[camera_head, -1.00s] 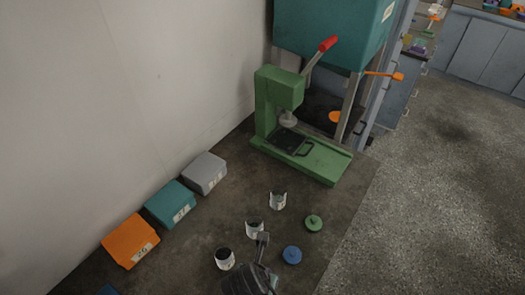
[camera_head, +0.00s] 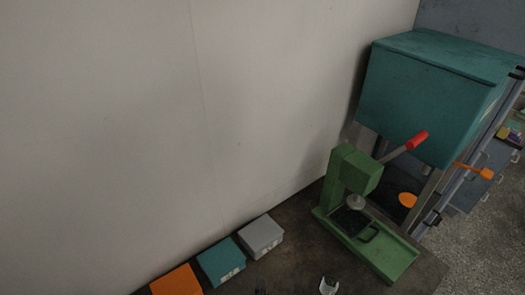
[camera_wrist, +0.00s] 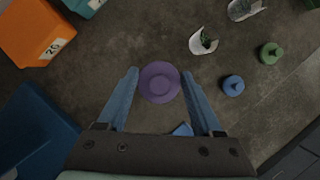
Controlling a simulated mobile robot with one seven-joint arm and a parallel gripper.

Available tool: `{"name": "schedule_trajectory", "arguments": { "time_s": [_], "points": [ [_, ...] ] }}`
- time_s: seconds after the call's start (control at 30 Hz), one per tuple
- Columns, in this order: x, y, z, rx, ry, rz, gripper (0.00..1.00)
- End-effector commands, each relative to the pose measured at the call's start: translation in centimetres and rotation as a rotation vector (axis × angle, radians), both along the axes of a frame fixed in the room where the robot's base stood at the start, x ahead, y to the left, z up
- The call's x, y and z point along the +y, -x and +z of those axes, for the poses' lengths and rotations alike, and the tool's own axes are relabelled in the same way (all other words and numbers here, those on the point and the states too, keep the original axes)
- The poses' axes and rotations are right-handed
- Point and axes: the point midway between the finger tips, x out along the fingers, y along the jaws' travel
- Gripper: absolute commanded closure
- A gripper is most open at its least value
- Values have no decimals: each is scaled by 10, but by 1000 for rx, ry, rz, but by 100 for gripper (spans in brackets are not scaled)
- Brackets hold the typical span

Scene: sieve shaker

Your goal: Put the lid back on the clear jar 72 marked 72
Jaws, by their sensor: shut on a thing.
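In the wrist view my gripper (camera_wrist: 160,88) is shut on a round purple lid (camera_wrist: 160,70), one finger on each side of it. The lid hides whatever lies directly beneath it. An open clear jar (camera_wrist: 203,42) with dark contents and a pale label stands ahead and to the right of the lid. Another jar (camera_wrist: 245,9) stands at the top edge. I cannot read a 72 on either. In the head view one jar (camera_head: 328,286) shows at the bottom edge, and my gripper is almost wholly out of frame.
Orange (camera_head: 177,281), teal (camera_head: 222,262) and grey (camera_head: 262,236) boxes line the wall. A green press (camera_head: 352,176) stands at the back right. A blue box (camera_wrist: 38,130) is at left.

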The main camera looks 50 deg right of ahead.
Motion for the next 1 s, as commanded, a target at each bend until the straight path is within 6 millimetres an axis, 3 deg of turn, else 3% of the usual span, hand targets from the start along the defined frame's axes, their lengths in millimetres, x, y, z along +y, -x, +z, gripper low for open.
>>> {"name": "schedule_trajectory", "arguments": {
  "time_s": [0.6, 1.0],
  "points": [
    [0, 0, -52, 1, 0, 0, 85],
    [0, 0, -57, -1, 1, -1, 85]
  ]
}}
